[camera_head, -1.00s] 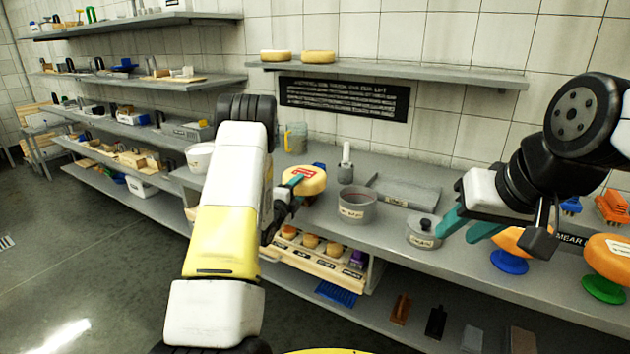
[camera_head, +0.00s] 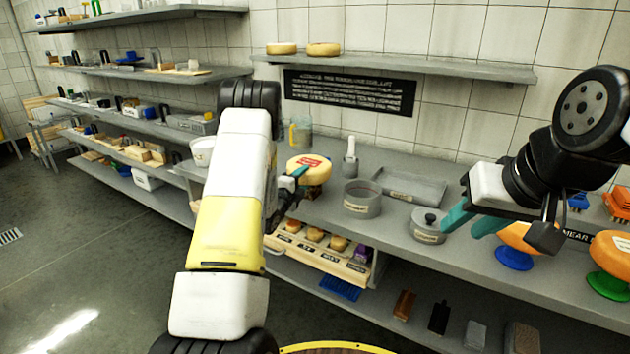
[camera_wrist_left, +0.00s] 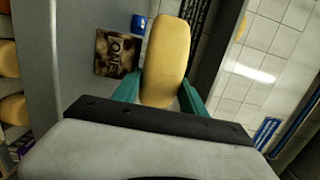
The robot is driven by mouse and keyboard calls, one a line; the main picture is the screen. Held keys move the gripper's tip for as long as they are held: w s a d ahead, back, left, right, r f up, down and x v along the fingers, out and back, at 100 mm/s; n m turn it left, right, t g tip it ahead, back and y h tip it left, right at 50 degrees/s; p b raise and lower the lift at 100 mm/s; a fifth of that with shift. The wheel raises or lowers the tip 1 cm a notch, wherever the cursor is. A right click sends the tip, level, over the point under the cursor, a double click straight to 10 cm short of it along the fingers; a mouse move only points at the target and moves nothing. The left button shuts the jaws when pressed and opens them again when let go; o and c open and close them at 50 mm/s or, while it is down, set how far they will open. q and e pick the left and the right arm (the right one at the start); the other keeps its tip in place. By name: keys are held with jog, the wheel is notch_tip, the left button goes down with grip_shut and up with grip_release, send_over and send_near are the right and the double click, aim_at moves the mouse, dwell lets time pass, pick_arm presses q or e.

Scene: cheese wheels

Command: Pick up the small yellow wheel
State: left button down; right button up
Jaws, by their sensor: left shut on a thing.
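The small yellow wheel (camera_head: 312,172) with a red label is held at the end of my left arm, over the left part of the counter. My left gripper (camera_head: 297,180) is shut on it. In the left wrist view, the wheel (camera_wrist_left: 166,60) stands edge-on between the teal fingers of the left gripper (camera_wrist_left: 158,95). I cannot tell how far it is above the counter. My right gripper (camera_head: 473,222) is open and empty, in front of an orange wheel on a blue stand (camera_head: 515,257).
The grey counter (camera_head: 395,232) carries a round grey pot (camera_head: 362,200), a flat tray (camera_head: 410,186) and a lidded tin (camera_head: 428,225). Another orange wheel (camera_head: 612,250) is on a green stand at the right. Two wheels (camera_head: 323,49) lie on the wall shelf.

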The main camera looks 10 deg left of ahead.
pick_arm(q)
notch_tip(320, 180, up, 2)
jog(key=shift+r, duration=0.1)
jog(key=s+d+r, duration=0.1)
jog(key=s+r, duration=0.1)
jog(key=s, duration=0.5)
jog(key=s+d+r, duration=0.2)
jog(key=s, duration=0.6)
jog(key=shift+s+r, duration=0.15)
jog(key=shift+s, duration=0.15)
